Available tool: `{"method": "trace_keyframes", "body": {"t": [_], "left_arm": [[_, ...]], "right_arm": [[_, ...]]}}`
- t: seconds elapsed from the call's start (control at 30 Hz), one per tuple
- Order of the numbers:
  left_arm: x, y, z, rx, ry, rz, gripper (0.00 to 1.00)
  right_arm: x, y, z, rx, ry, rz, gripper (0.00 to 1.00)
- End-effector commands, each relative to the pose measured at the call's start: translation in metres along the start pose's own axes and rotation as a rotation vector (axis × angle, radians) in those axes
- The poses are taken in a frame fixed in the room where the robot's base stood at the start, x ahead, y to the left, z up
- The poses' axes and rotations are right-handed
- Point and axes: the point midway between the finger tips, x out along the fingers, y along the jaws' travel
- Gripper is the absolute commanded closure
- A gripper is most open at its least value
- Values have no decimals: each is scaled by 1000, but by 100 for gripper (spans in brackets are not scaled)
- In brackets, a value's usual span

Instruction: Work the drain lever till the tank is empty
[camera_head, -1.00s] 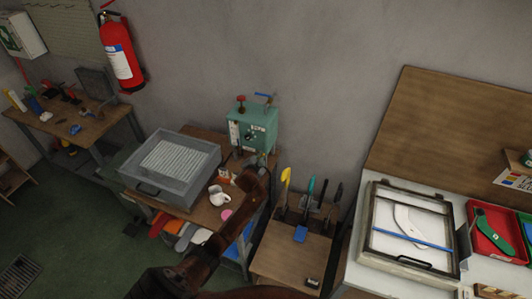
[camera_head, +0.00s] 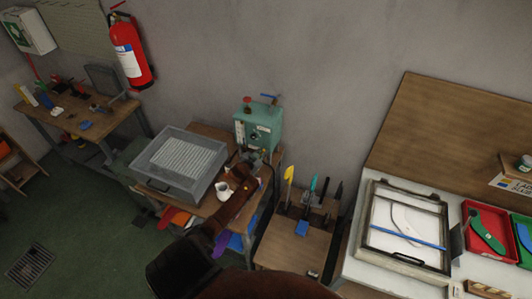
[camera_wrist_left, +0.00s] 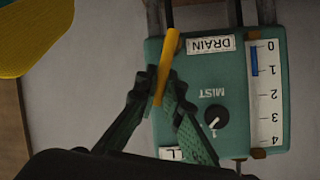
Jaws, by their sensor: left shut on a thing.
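The teal tank box (camera_head: 262,128) stands on the wooden table against the wall. In the left wrist view the tank (camera_wrist_left: 205,75) appears upside down, with a DRAIN label (camera_wrist_left: 211,45), a black MIST knob (camera_wrist_left: 214,117) and a gauge (camera_wrist_left: 265,105) marked 0 to 4. The gauge's blue column (camera_wrist_left: 254,62) runs from near 0 to about 1. The yellow drain lever (camera_wrist_left: 165,65) crosses beside the DRAIN label. My left gripper (camera_wrist_left: 162,92) is shut on the lever; in the head view it is small at the tank's front, partly hidden by my arm. My right gripper is out of view.
A grey ribbed tray (camera_head: 180,162) and a white mug (camera_head: 223,189) are left of my arm. A small table with upright tools (camera_head: 305,215) stands to the right. A framed board (camera_head: 408,228) lies further right. A yellow object (camera_wrist_left: 35,38) fills the wrist view's corner.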

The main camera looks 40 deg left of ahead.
Motion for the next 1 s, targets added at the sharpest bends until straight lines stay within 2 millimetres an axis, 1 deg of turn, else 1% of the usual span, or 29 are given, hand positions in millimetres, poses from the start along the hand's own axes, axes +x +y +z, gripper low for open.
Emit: {"method": "trace_keyframes", "body": {"t": [0.03,0.17,0.2,0.43,0.77,0.87,1.0], "left_arm": [[0,0,4,1,-7,-1,100],[0,0,4,2,-7,0,100],[0,0,4,2,-7,0,89],[1,1,1,3,-4,1,74],[-1,2,1,4,-3,2,73],[-9,2,1,4,-2,2,73],[-30,1,2,6,-2,2,73]], "right_arm": [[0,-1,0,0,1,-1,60],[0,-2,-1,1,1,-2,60],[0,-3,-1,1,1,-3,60],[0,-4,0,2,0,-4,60],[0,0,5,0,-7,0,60],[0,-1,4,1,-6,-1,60],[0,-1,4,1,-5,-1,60]]}}
